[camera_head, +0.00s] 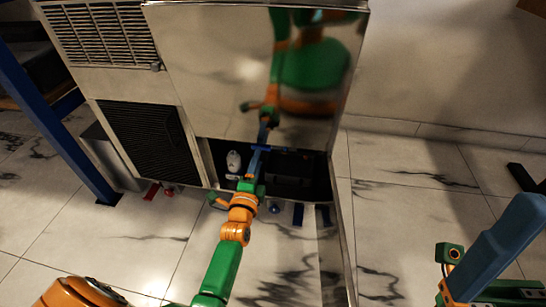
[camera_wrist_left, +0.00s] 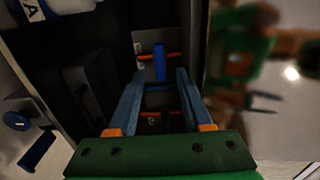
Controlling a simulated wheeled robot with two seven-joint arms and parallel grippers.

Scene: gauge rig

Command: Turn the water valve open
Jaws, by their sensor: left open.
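A blue lever handle (camera_wrist_left: 159,64), likely the water valve's, stands upright in the left wrist view. It crosses an orange-red bar in front of a grey plate (camera_wrist_left: 146,45) inside a dark compartment. My left gripper (camera_wrist_left: 157,84) is open, with its blue fingers on either side of the line to the handle; I cannot tell whether they touch it. In the head view my left gripper (camera_head: 259,160) reaches into the low opening of the metal cabinet, and the handle cannot be made out. Part of my right gripper (camera_head: 500,250) shows at the lower right, away from the cabinet.
A shiny metal panel (camera_head: 225,70) above the opening mirrors my arm. A blue round knob (camera_wrist_left: 17,121) and another blue handle (camera_wrist_left: 38,150) lie left in the wrist view.

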